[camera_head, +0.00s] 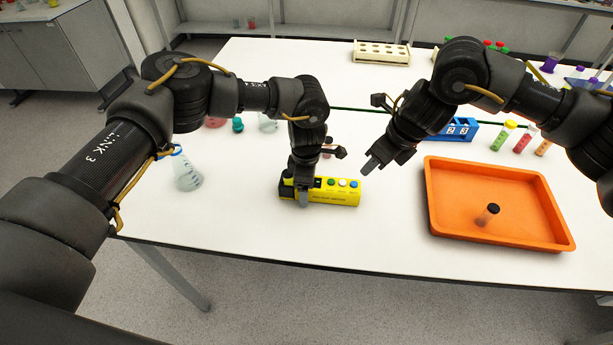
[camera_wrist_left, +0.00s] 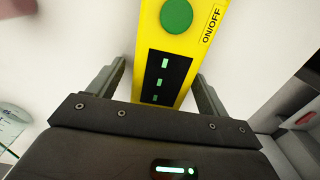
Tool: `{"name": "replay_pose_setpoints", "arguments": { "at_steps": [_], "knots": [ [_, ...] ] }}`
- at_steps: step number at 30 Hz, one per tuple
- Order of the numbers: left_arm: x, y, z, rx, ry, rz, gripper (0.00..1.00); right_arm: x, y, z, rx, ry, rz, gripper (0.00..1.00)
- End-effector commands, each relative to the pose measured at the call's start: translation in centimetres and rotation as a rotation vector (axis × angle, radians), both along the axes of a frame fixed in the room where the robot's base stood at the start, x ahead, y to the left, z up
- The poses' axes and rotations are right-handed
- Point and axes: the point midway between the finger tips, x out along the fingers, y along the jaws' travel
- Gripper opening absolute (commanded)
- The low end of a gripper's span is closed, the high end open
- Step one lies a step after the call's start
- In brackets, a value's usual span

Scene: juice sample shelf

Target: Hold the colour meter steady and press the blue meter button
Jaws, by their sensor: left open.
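The yellow colour meter (camera_head: 347,197) lies on the white table with a row of round buttons on top, one green, one pale and one blue (camera_head: 354,184). My left gripper (camera_head: 303,195) is open around the meter's left end. In the left wrist view the meter (camera_wrist_left: 149,25) runs between the two fingers (camera_wrist_left: 160,75), with its dark display and green button showing; the blue button is outside that view. My right gripper (camera_head: 371,166) appears shut and empty, above the table just right of the meter, apart from it.
An orange tray (camera_head: 500,243) with a dark-capped vial (camera_head: 487,214) stands at the right. A blue rack (camera_head: 458,131) and several capped tubes (camera_head: 502,135) are behind it. A flask (camera_head: 186,172) stands at the left. The table in front of the meter is clear.

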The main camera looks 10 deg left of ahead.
Motion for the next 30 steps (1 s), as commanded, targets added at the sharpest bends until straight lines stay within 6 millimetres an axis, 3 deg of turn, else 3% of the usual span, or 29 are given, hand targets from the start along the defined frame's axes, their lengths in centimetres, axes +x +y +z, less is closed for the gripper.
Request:
{"name": "replay_pose_setpoints", "arguments": {
  "at_steps": [10,23,30],
  "knots": [
    [0.01,-0.04,-0.31,-0.001,-0.001,0.0,0.77,0.0,0.0,0.0,0.0,0.0,0.0,0.36],
    [0.0,-0.04,-0.28,-0.001,0.0,0.0,0.21,0.0,0.0,0.0,0.0,0.0,0.0,0.36],
    [0.01,-0.04,-0.27,-0.001,0.0,0.0,0.19,0.0,0.0,0.0,0.0,0.0,0.0,0.08]
  ]
}}
